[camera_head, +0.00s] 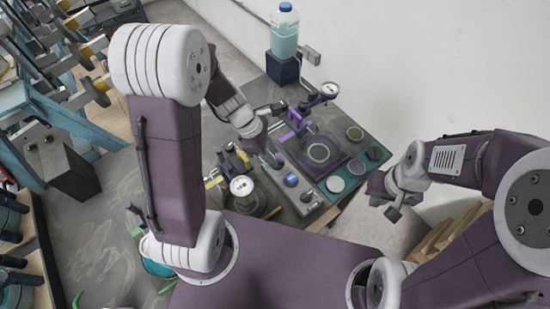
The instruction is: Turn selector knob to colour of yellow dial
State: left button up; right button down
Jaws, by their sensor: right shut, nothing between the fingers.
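A grey control box (315,205) with several small knobs stands on the workbench in the middle of the view. One blue-topped knob (291,180) stands out on it. A white-faced round dial (241,187) is left of the box, near yellow parts (243,157). I cannot tell which dial counts as yellow. My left gripper (272,160) reaches down at the box's far-left end, close to its knobs; its fingers are too small to judge, and contact is unclear. My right gripper (384,198) is shut and empty, right of the bench, apart from the box.
A purple-framed device with a round plate (318,152) lies behind the box. A second gauge (329,90) stands farther back, near a bottle of teal liquid (285,32) on a dark block. Round pads (355,133) lie at the right. A wall bounds the right side.

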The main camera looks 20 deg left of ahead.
pick_arm(q)
jog(key=shift+x, duration=1.05)
jog(key=shift+w+f, duration=0.25)
jog(key=shift+f, duration=0.15)
jog(key=shift+s+d, duration=0.25)
jog(key=shift+s, duration=0.05)
jog(key=shift+w+a, duration=0.1)
jog(key=shift+w, duration=0.05)
grip_shut()
